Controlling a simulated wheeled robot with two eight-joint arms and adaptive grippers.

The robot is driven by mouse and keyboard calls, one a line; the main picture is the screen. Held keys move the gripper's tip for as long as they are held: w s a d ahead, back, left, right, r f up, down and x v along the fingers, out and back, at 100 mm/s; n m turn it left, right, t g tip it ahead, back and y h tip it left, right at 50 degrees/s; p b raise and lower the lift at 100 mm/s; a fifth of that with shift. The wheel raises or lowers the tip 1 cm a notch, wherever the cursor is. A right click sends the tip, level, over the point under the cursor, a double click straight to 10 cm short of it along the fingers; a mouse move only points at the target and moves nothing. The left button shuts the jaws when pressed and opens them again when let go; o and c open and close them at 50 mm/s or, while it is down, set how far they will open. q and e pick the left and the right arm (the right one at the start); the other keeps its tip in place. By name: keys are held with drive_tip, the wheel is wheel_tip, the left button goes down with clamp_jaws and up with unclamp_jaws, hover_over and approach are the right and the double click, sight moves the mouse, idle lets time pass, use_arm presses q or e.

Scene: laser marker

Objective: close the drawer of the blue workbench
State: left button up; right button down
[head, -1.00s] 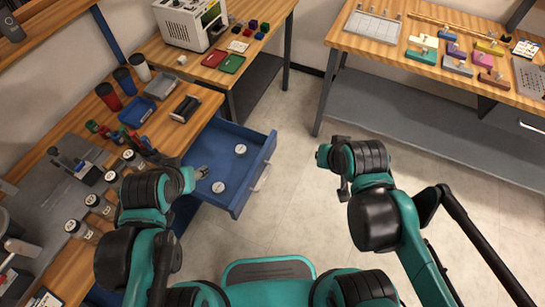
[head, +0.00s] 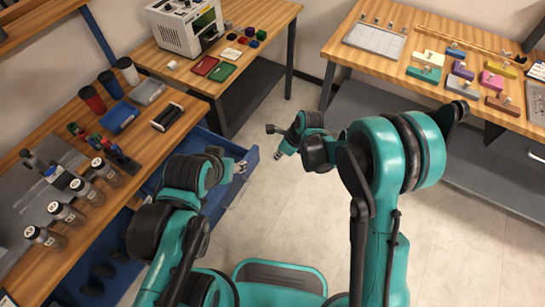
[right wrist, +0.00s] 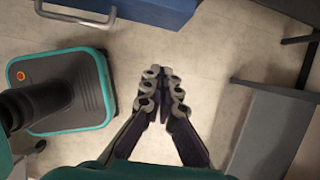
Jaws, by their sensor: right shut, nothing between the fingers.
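The blue workbench (head: 152,152) has a wooden top and blue body along the left of the head view. Its drawer (head: 252,161) is pulled out, its far corner showing past my left arm, which hides most of the inside. In the right wrist view the drawer front (right wrist: 158,10) and a metal handle (right wrist: 75,14) show at the top edge. My right gripper (head: 279,153) is just right of the drawer's corner, apart from it; in the wrist view its fingers (right wrist: 162,92) are together and empty, over floor. My left gripper (head: 241,166) is over the drawer, its fingers unclear.
Several bottles, cups, a blue tray (head: 119,118) and a black item (head: 167,117) stand on the workbench. A white machine (head: 184,27) is on the back table. Another table (head: 400,78) with coloured blocks is at right. The floor between is clear.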

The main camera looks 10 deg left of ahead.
drive_tip(key=w+a+f+b, duration=0.2)
drive_tip(key=a+f+b, duration=0.2)
drive_tip(key=a+f, duration=0.3)
drive_tip(key=x, duration=0.2)
drive_tip(key=shift+w+d+f+b, duration=0.15)
drive_tip(key=shift+f+b, duration=0.2)
